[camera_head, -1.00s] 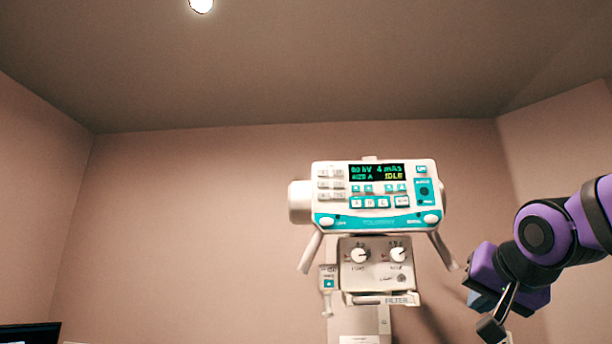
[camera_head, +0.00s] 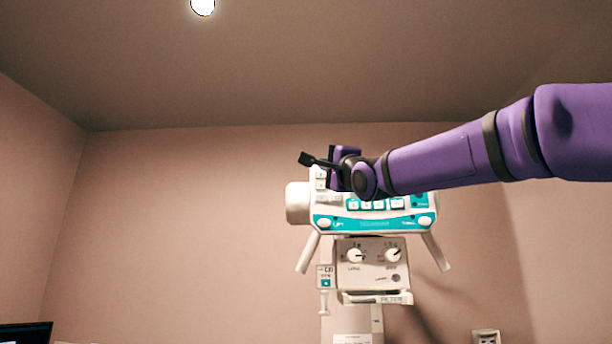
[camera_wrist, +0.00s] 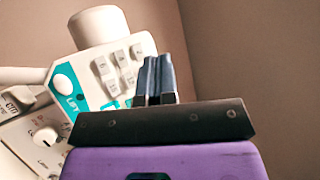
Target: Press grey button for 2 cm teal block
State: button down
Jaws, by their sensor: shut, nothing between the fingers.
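The white control head (camera_head: 316,222) with teal trim faces me in the head view. Its grey buttons (camera_head: 322,184) sit at the panel's left, partly covered by my gripper. In the wrist view, several of these grey buttons (camera_wrist: 128,78) show in two rows, just left of the fingers. The display is hidden by my arm.
Below hangs a white box with two knobs (camera_head: 374,262) and a filter slot. A round LIFT button (camera_wrist: 65,83) lies at the panel's corner. A white cylinder (camera_head: 298,203) juts out at left. A dark screen (camera_head: 25,333) is at lower left. Air left of the head is clear.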

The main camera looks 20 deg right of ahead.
aim_at(320, 173)
jog(key=shift+w+a+r+t+y, duration=0.15)
jog(key=shift+a+r+t+y, duration=0.25)
jog(key=shift+a+r, duration=0.5)
jog(key=shift+w+d+f, duration=0.1)
jog(key=shift+w+d, duration=0.35)
jog(key=shift+w, duration=0.95)
jog(key=shift+w+d+r, duration=0.1)
jog(key=shift+w+d, duration=0.3)
jog(key=shift+w, duration=1)
jog(key=shift+w+d+f, duration=0.1)
jog(key=shift+w+d, duration=0.35)
jog(key=shift+w, duration=0.95)
jog(key=shift+w, duration=0.15)
jog(key=shift+w+d, duration=0.15)
jog(key=shift+w, duration=0.1)
jog(key=shift+w+d, duration=0.1)
jog(key=shift+w, duration=0.25)
jog(key=shift+s, duration=0.1)
jog(key=shift+s+a, duration=0.25)
jog(key=shift+s, duration=0.4)
